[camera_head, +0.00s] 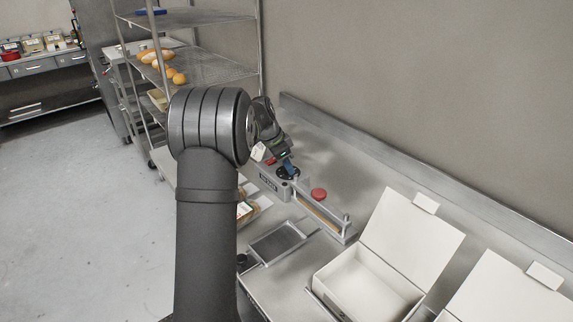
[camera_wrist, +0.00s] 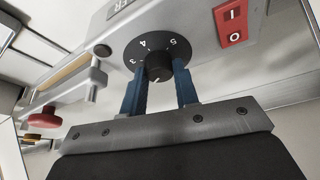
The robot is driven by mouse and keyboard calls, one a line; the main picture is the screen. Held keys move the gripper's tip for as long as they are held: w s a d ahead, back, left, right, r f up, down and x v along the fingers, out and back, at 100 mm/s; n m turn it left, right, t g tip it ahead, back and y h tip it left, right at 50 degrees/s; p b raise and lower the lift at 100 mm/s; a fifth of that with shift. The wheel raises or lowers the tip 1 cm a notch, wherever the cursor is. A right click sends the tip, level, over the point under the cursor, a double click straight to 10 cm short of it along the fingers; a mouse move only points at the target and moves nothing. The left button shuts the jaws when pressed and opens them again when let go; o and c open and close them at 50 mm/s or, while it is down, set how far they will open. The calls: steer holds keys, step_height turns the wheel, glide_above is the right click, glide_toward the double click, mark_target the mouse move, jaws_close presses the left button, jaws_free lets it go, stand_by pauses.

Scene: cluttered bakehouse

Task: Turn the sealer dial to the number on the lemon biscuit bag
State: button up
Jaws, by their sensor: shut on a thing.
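The sealer (camera_head: 318,210) is a long grey machine on the steel bench. My gripper (camera_wrist: 159,74) is shut on the dial knob (camera_wrist: 158,66), with one blue finger on each side. A white mark shows on the knob's near side, but I cannot tell which number it matches. In the head view my gripper (camera_head: 286,161) is over the dial end of the sealer. Packs (camera_head: 244,209) lie partly hidden behind my arm; I cannot identify the lemon biscuit bag or read a number.
A red knob (camera_head: 319,194) sits along the sealer. A dark tray (camera_head: 277,242) and open white boxes (camera_head: 372,278) occupy the bench. A wire rack (camera_head: 205,67) with bread stands behind.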

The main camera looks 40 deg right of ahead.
steer(key=o, duration=1)
steer(key=v, duration=1.7)
steer(key=shift+r, duration=0.2)
steer(key=x, duration=1.7)
steer(key=shift+f, duration=0.2)
